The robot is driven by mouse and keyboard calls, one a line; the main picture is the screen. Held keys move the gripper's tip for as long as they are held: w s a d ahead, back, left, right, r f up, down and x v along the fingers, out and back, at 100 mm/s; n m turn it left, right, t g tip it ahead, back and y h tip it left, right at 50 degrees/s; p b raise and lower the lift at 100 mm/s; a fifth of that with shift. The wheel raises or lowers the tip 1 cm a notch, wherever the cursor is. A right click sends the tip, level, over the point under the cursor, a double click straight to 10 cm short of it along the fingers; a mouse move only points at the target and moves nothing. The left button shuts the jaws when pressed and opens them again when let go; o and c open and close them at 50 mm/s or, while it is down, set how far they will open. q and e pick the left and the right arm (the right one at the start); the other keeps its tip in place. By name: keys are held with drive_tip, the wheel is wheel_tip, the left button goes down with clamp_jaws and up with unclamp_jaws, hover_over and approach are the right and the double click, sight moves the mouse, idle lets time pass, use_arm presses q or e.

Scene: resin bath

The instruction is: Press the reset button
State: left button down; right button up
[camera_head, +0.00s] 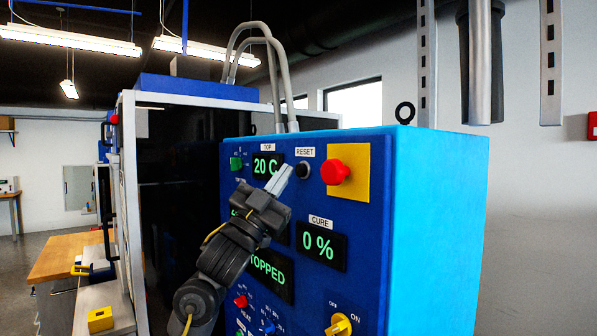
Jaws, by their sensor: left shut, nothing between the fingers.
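The reset button (303,170) is a small black round button under a white "RESET" label (305,152) on the blue control panel (235,205). My left gripper (285,172) is shut and empty, with its pale fingertips pointing up and right. The fingertips show just left of the button in the camera_head view; whether they touch the panel I cannot tell. The button is mostly visible beside the fingertips. My right gripper is not in view.
A red emergency knob (335,172) on a yellow plate (362,180) sits right of the button. A yellow rotary switch (338,325) is low on the panel. A wooden bench (70,258) stands at left.

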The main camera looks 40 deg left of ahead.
use_arm(q)
drive_tip(key=shift+w, duration=0.1)
drive_tip(key=shift+w+d, duration=0.15)
drive_tip(key=shift+w, duration=0.15)
idle(0.4)
drive_tip(key=shift+w+d, duration=0.1)
drive_tip(key=shift+w, duration=0.4)
idle(0.6)
drive_tip(key=shift+s, duration=0.2)
drive_tip(key=shift+s+a, duration=0.25)
drive_tip(key=shift+s, duration=0.45)
